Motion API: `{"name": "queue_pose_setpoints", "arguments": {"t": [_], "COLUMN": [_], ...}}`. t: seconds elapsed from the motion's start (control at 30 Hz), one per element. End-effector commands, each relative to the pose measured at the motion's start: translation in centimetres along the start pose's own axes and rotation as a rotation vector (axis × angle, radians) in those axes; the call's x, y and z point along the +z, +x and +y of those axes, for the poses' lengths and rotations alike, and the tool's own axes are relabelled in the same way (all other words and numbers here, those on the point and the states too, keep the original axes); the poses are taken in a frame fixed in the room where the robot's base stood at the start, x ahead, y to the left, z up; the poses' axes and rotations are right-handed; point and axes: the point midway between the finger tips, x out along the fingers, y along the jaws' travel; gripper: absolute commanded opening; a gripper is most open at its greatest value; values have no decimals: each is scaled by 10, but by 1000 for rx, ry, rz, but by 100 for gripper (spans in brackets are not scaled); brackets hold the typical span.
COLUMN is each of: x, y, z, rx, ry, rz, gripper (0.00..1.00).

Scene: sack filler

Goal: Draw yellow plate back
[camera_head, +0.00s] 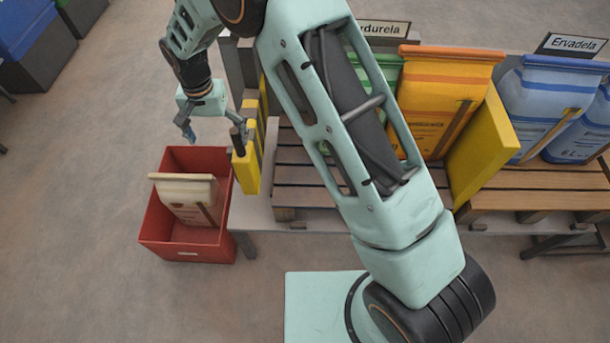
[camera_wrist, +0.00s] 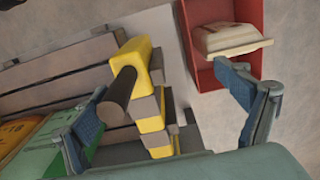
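A narrow yellow plate (camera_head: 247,172) stands upright at the left end of the slatted bench, with a dark round handle (camera_head: 237,141) at its top. In the wrist view the yellow plate (camera_wrist: 144,57) shows with its handle (camera_wrist: 119,96) pointing toward the camera. My gripper (camera_head: 214,132) is open and empty, its fingers spread. In the wrist view the handle appears between the fingers, closer to the left one; whether it touches is unclear. A larger yellow panel (camera_head: 483,147) stands between the orange and blue sacks.
A red crate (camera_head: 157,228) holding a pale sack (camera_head: 190,203) stands on the floor below my gripper. Green, orange (camera_head: 440,95) and blue (camera_head: 548,100) sacks stand on the bench. A yellow-and-grey striped part (camera_wrist: 152,124) lies behind the plate.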

Motion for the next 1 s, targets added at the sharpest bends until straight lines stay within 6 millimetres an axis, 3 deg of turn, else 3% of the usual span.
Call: {"name": "queue_pose_setpoints", "arguments": {"t": [0.17,1.0], "x": [0,0], "y": [0,0], "z": [0,47], "rx": [-2,0], "ry": [1,1], "rz": [1,1], "gripper": [90,90]}}
